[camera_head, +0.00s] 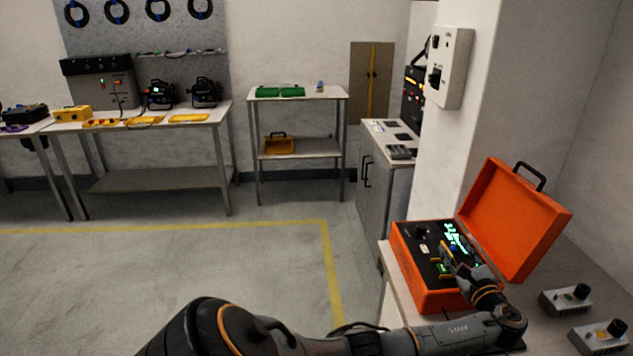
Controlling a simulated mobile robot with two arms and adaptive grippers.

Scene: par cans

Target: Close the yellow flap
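An orange case (453,297) stands on a table at the right with its orange lid (515,215) raised. Inside is a dark panel with knobs and a lit green display (456,238). A small yellow piece (435,251), which looks like the flap, shows on the panel beside my gripper. Its angle is too small to read. My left gripper (448,259) reaches over the panel from the lower right, its fingers right next to the yellow piece. I cannot tell whether they touch it or how far apart they are. My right gripper is out of view.
Two grey control boxes with black knobs (565,299) (600,336) lie on the table right of the case. A white pillar with a wall box (449,67) stands behind. A grey cabinet (379,190) is beyond. The floor to the left is clear.

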